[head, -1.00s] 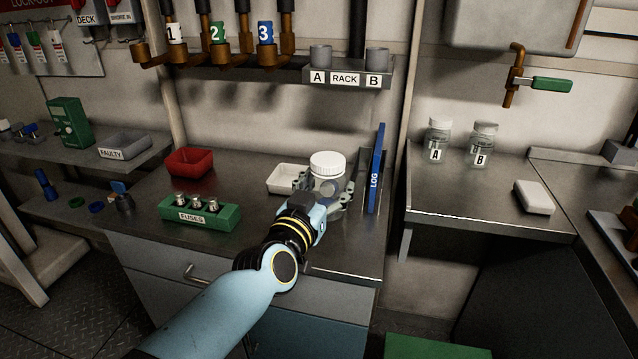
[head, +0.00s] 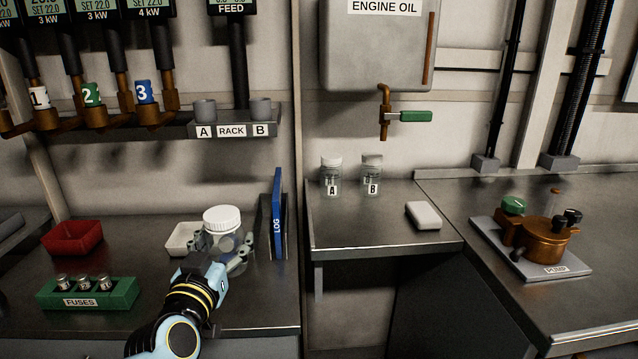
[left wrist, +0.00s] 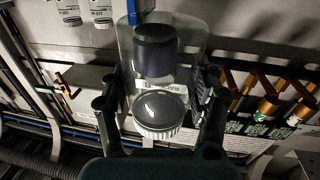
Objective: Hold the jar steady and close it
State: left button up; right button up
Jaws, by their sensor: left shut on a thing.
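A clear jar (head: 214,248) stands on the left bench, with a broad white ribbed lid (head: 222,219) on its top. Whether the lid is screwed tight I cannot tell. Round grey shapes show through the jar's wall. My left gripper (head: 229,262) is shut on the jar's body from the front, below the lid. In the left wrist view the jar (left wrist: 190,45) sits between my two fingers (left wrist: 160,105), with a dark cylinder and a pale ribbed round piece showing. My right gripper is not in view.
A white tray (head: 180,240) is behind the jar, and a blue log book (head: 277,215) stands to its right. A red bin (head: 72,238) and a green fuse block (head: 88,294) are left. Jars A (head: 331,175) and B (head: 372,175), a white box (head: 423,215) and a pump (head: 540,240) stand farther right.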

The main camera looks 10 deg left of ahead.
pick_arm(q)
jog(key=s+a+r+m+h+b, duration=0.2)
jog(key=s+a+r+h+b, duration=0.1)
jog(key=s+r+h+b, duration=0.15)
jog(key=s+d+r+m+g+h+b, duration=0.2)
jog(key=s+d+r+m+h, duration=0.2)
jog(key=s+d+r+h, duration=0.1)
jog(key=s+d+r, duration=0.1)
jog(key=s+d, duration=0.1)
jog(key=s, duration=0.1)
jog(key=shift+s+r+m, duration=0.25)
jog(key=shift+s+m, duration=0.05)
jog(key=shift+d+h+b, duration=0.1)
jog(key=shift+h+b, duration=0.15)
jog(key=shift+b, duration=0.05)
jog(key=w+d+f+m+g+h, duration=0.2)
jog(key=d+m+g+h, duration=0.6)
jog(key=d, duration=0.7)
jog(key=shift+g, duration=0.8)
grip_shut()
